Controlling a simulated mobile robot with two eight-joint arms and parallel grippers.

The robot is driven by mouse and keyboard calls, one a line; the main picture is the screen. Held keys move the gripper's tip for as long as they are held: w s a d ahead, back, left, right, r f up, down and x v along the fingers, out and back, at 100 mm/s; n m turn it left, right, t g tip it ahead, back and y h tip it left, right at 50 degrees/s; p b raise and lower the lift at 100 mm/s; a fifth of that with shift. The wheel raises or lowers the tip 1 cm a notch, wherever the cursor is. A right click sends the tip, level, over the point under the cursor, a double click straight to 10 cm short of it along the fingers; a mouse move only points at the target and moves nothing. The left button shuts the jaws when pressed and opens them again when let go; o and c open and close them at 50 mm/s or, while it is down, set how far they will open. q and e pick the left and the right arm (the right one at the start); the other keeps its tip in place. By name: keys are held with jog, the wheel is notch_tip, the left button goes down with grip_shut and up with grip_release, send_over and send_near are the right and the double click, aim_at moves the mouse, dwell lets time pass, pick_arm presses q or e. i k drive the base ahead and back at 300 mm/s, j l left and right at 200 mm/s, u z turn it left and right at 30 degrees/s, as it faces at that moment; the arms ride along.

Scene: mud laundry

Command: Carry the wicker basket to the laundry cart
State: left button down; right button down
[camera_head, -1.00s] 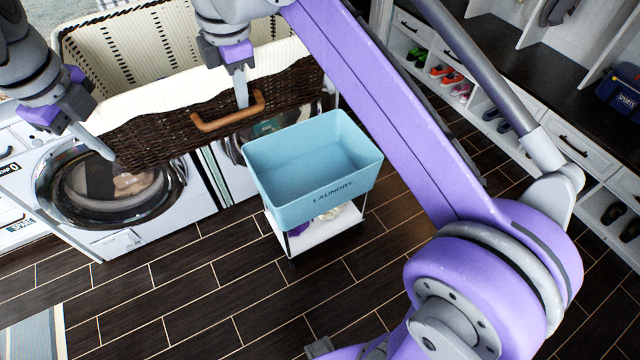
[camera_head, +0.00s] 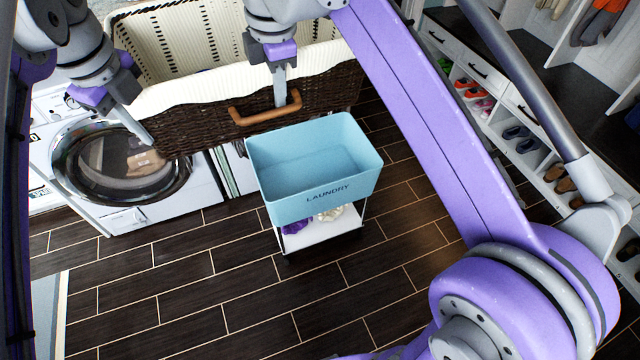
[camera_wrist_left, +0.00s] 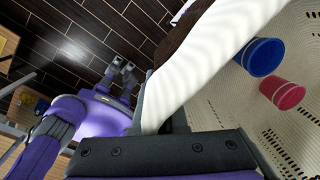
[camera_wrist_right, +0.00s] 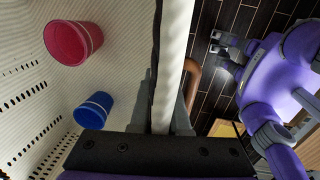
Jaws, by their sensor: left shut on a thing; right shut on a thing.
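The wicker basket (camera_head: 215,112) is dark brown with a cream liner and a tan handle. It is held up in front of the washing machines, at the upper left of the head view. My left gripper (camera_head: 140,132) is shut on its near rim at the left end. My right gripper (camera_head: 280,92) is shut on the same rim near the handle. A blue cup (camera_wrist_left: 262,57) and a red cup (camera_wrist_left: 284,92) lie inside the basket. The laundry cart (camera_head: 318,165) has a light blue bin marked LAUNDRY and stands just right of and below the basket.
A washing machine (camera_head: 115,185) stands behind the basket at left. Purple and white items sit on the cart's lower shelf (camera_head: 320,238). A shoe cubby bench (camera_head: 500,110) runs along the right. The dark tiled floor (camera_head: 200,295) in front is clear.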

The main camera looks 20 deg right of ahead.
aim_at(313, 183)
jog(key=k+l, duration=0.1)
jog(key=l, duration=0.3)
jog(key=k+l, duration=0.15)
jog(key=l, duration=0.2)
jog(key=k+l, duration=0.1)
jog(key=l, duration=0.3)
